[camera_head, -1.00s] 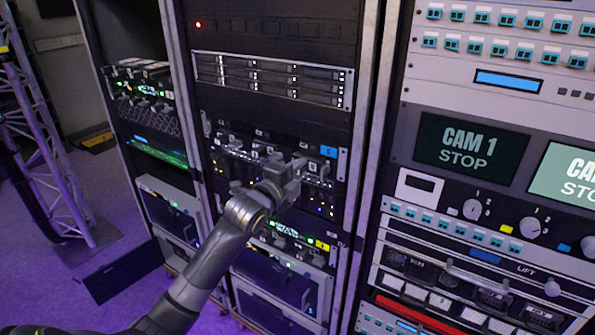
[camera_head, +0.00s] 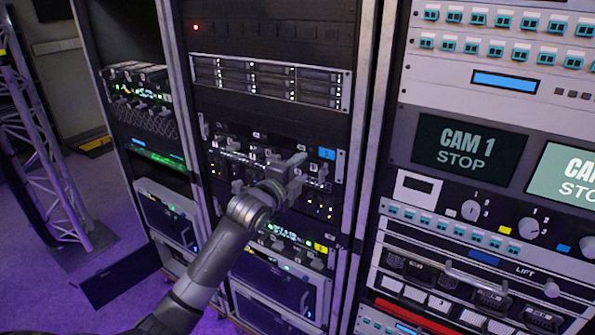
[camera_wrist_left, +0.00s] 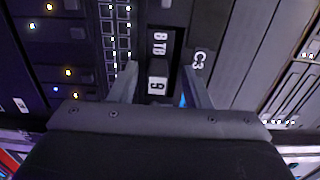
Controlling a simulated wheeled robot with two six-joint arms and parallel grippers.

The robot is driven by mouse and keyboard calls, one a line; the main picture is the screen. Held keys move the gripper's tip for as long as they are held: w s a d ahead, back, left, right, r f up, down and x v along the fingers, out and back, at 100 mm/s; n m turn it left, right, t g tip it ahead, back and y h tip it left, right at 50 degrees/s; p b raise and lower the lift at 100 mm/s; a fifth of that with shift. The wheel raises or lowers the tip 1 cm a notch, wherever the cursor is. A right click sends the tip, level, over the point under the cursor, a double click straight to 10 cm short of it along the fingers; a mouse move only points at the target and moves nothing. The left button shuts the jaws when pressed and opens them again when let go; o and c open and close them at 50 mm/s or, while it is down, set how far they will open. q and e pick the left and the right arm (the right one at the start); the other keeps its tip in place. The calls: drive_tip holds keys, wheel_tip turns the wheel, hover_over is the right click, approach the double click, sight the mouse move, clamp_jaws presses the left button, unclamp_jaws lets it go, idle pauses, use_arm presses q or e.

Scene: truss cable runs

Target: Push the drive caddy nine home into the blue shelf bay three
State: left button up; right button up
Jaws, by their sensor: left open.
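My left gripper (camera_head: 296,164) is open in front of the shelf with the blue tag (camera_head: 327,153), in the middle rack. In the left wrist view its two fingers (camera_wrist_left: 160,86) stand apart, on either side of a narrow caddy front. That front, drive caddy nine (camera_wrist_left: 157,86), carries a white 9 label and an 8TB label. My right gripper is not in view.
A silver-framed drive unit (camera_head: 270,80) is above the shelf. A yellow-tagged unit (camera_head: 320,247) is below it. The control rack with CAM 1 screen (camera_head: 465,146) stands at the right. A truss (camera_head: 45,150) stands at the left on the purple floor.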

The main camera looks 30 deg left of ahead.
use_arm(q)
drive_tip(key=shift+s, duration=0.1)
drive_tip(key=s+a+b, duration=0.1)
drive_tip(key=s+b, duration=0.1)
drive_tip(key=s, duration=1.5)
drive_tip(key=shift+a, duration=0.15)
